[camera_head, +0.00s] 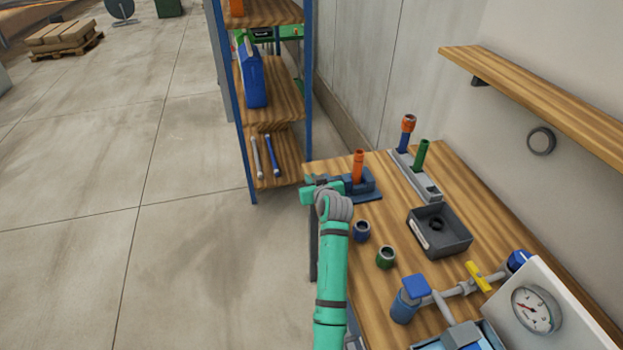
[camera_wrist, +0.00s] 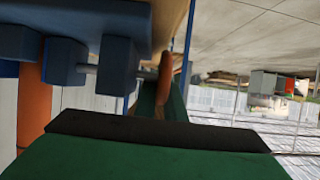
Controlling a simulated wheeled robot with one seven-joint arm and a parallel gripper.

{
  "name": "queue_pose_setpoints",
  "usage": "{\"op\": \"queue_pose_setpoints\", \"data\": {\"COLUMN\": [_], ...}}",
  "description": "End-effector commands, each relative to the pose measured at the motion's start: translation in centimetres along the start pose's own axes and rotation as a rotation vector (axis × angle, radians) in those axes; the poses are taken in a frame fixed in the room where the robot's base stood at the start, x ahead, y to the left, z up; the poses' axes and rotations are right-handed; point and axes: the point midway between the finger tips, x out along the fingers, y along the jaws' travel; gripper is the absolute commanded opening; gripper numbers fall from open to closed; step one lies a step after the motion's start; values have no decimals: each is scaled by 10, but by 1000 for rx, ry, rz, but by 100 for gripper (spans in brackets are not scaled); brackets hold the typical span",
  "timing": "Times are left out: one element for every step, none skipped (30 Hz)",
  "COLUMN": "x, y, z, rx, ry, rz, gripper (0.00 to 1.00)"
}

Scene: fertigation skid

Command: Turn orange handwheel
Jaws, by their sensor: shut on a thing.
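The orange handwheel (camera_wrist: 165,76) shows edge-on in the wrist view, at the end of the blue vise (camera_wrist: 122,48) with its grey screw. The pipe also shows at the left of the wrist view (camera_wrist: 34,100). My gripper (camera_head: 313,192) is at the vise's left end and hides the handwheel in the head view. In the wrist view my gripper (camera_wrist: 158,112) is shut on the handwheel, its green finger with dark pad covering the lower part.
A blue-framed shelf (camera_head: 273,105) stands just behind the bench. On the bench are a rack (camera_head: 428,188) with an orange and a green piece, a dark tray (camera_head: 457,235), two small fittings (camera_head: 385,258), and piping with a gauge (camera_head: 536,310).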

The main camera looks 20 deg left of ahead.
Motion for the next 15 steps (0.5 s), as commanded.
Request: {"op": "queue_pose_setpoints", "data": {"x": [1,1,2,2,2,2,2,2,2,2,2,2,2,2,2], "y": [-1,-2,-2,-1,-1,-1,-1,-1,-1,-1,-1,-1,-1,-1,-1], "z": [-4,-4,-4,-4,-3,-3,-2,-2,-2,-2,-2,-2,-2,-2,-2], "rx": [-3,-4,-4,-4,-3,-3,-3,-3,-2,-2,-2,-2,-2,-2,-2], "ry": [-15,-30,-49,-63,-76,-89,-97,-103,-107,-108,-108,-107,-107,-106,-106], "rz": [-2,-3,-3,-2,-2,-1,-1,-1,-1,0,0,0,0,0,0], "gripper": [0,0,0,0,0,0,0,0,0,0,0,0,0,0,0]}}
